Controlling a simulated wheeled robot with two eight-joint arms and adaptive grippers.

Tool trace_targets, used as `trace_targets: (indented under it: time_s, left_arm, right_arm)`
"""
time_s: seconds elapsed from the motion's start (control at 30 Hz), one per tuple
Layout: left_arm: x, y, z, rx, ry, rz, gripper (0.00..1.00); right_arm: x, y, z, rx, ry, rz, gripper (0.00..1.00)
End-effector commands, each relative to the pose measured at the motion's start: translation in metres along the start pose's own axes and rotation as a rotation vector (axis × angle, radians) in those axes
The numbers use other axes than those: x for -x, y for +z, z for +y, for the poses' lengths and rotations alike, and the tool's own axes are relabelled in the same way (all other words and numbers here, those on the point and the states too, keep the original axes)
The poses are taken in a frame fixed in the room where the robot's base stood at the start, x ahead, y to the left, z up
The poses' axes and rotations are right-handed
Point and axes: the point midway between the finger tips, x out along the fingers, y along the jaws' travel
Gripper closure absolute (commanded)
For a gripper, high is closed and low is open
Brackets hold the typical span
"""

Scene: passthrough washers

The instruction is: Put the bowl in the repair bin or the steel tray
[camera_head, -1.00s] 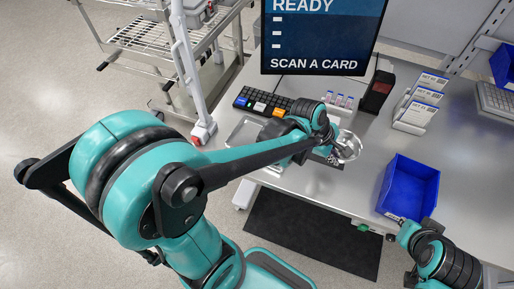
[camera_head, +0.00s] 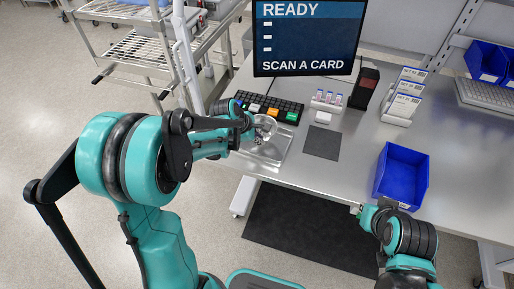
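A shiny metal bowl (camera_head: 266,125) is at the end of my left arm. My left gripper (camera_head: 257,131) is small and partly hidden by its own wrist, but it appears shut on the bowl's near left side. The bowl is over the far part of the steel tray (camera_head: 272,158), a shallow shiny tray at the left of the table; I cannot tell whether it touches the tray. An empty blue bin (camera_head: 403,176), perhaps the repair bin, stands at the table's front right. My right gripper (camera_head: 362,212) is at the table's front edge, left of the bin's near corner; its fingers are unclear.
A dark square pad (camera_head: 322,143) lies bare right of the tray. Behind are a keyboard (camera_head: 272,108), a rack of vials (camera_head: 327,101), a black device (camera_head: 364,88), card boxes (camera_head: 405,97) and a screen (camera_head: 308,38). The table between pad and blue bin is clear.

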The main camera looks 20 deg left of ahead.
Motion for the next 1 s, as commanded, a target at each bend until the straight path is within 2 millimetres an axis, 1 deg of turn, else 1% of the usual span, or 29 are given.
trace_targets:
  time_s: [0.03,0.17,0.43,0.67,0.8,0.87,1.0]
  left_arm:
    - [-0.002,-0.005,0.001,0.001,0.001,0.000,1.00]
    - [-0.005,-0.011,0.000,0.000,0.000,0.000,1.00]
    - [-0.037,-0.024,-0.013,-0.001,0.000,0.000,1.00]
    - [-0.037,-0.023,-0.013,-0.001,0.000,0.000,1.00]
    - [-0.040,-0.025,-0.014,-0.001,0.000,0.000,1.00]
    - [-0.040,-0.025,-0.014,-0.001,-0.001,0.000,0.86]
    - [-0.039,-0.024,-0.014,-0.001,-0.001,0.000,0.86]
  right_arm:
    - [-0.001,0.001,0.000,0.000,0.000,0.000,1.00]
    - [-0.003,0.002,0.000,0.000,0.000,0.000,1.00]
    - [-0.014,0.010,0.000,0.000,0.000,0.000,1.00]
    - [-0.012,0.009,0.000,0.000,0.000,0.000,1.00]
    - [-0.016,0.011,0.000,0.000,0.000,0.000,1.00]
    - [-0.015,0.011,0.000,0.000,0.000,0.000,1.00]
    - [-0.015,0.011,0.000,0.000,0.000,0.000,1.00]
